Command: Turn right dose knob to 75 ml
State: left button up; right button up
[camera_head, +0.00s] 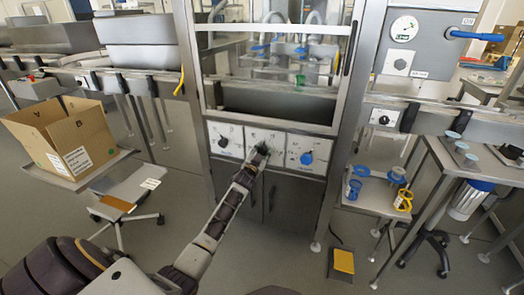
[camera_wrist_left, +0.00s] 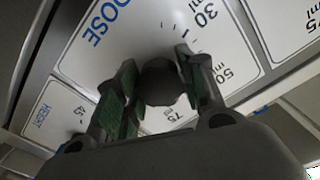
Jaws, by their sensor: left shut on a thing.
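The dark round dose knob (camera_wrist_left: 160,82) sits on a white panel marked DOSE, with 30, 50 and 75 ml marks. In the head view this is the middle panel (camera_head: 277,138) of three on the machine front. My left gripper (camera_wrist_left: 157,85) is shut on the knob, its green-padded fingers on either side. In the head view my left gripper (camera_head: 258,157) reaches up to the panel and mostly covers the knob. The knob's pointer is hidden, so I cannot tell its setting. My right gripper is not in view.
A black knob (camera_head: 223,142) is on the left panel and a blue knob (camera_head: 306,158) on the right panel. Glass doors of the machine stand above. A cardboard box (camera_head: 62,143) is on a table at the left. A side table (camera_head: 375,190) holds blue and yellow parts.

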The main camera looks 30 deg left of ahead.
pick_arm(q)
jog(key=shift+m+p, duration=0.5)
jog(key=shift+m, duration=0.6)
jog(key=m, duration=0.4)
jog(key=shift+p, duration=0.4)
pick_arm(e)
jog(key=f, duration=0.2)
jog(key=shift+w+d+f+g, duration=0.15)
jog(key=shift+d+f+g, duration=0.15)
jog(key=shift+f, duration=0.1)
pick_arm(q)
jog(key=shift+m, duration=0.3)
jog(key=o, duration=1)
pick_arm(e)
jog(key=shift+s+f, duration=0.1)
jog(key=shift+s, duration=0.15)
pick_arm(q)
jog(key=shift+s, duration=0.15)
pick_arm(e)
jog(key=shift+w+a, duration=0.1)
